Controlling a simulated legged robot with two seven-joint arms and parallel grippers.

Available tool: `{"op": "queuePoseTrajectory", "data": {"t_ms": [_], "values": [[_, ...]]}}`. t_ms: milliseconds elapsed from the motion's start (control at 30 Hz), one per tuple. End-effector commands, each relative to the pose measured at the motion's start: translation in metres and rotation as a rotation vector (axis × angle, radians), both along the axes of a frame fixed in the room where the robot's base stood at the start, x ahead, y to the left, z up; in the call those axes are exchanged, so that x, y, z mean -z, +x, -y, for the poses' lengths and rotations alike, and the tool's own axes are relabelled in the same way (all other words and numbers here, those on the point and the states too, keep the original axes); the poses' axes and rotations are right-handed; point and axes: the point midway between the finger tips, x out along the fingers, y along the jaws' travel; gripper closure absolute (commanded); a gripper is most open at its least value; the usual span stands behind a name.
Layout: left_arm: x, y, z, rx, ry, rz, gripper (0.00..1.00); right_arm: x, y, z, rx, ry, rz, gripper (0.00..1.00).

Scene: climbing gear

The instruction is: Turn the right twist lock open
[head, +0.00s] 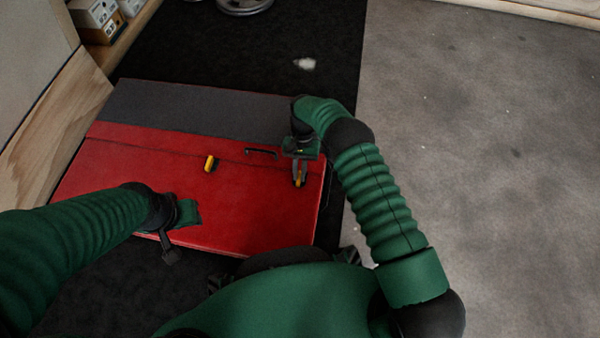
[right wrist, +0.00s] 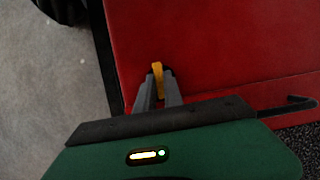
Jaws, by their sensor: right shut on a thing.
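A red case (head: 240,215) with a grey strip along its far side lies on the black mat. The right twist lock is a small yellow piece (right wrist: 157,78) on the red top near the right edge. My right gripper (head: 299,184) is shut on it from above; its two grey fingers (right wrist: 158,92) are on either side of the yellow piece in the right wrist view. The left yellow twist lock (head: 210,163) stands on the seam, apart from both grippers. My left gripper (head: 169,258) is over the case's near left edge; its fingers are small and dark.
A black handle (head: 262,153) lies on the case between the two locks. Boxes (head: 97,18) sit on a wooden shelf at the back left. A pale lump (head: 305,64) lies on the black mat behind the case. The grey floor (head: 490,120) at right is clear.

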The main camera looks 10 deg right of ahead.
Motion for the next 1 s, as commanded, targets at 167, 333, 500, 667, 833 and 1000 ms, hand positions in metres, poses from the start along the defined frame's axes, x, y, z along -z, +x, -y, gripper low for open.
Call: {"op": "queuePoseTrajectory", "data": {"t_ms": [167, 333, 500, 667, 833, 1000], "values": [[0.0, 0.0, 0.0, 0.0, 0.0, 0.0, 0.64, -0.001, -0.002, -0.002, -0.003, 0.004, -0.006, 1.0], [0.0, 0.0, 0.0, 0.0, 0.0, 0.0, 0.64, -0.001, -0.002, -0.002, -0.002, 0.003, -0.005, 0.71], [0.0, 0.0, 0.0, 0.0, 0.0, 0.0, 0.64, 0.0, -0.001, -0.001, -0.001, 0.002, -0.004, 0.66], [-0.001, 0.0, 0.0, 0.0, 0.0, 0.0, 0.64, -0.001, -0.001, 0.0, -0.001, 0.001, -0.003, 0.66], [-0.015, 0.0, 0.0, 0.0, 0.0, 0.0, 0.64, -0.024, 0.007, 0.003, 0.001, 0.002, 0.0, 0.66], [-0.038, 0.0, 0.0, 0.0, 0.0, 0.0, 0.64, -0.069, 0.024, 0.01, 0.001, 0.003, 0.001, 0.66]]}}
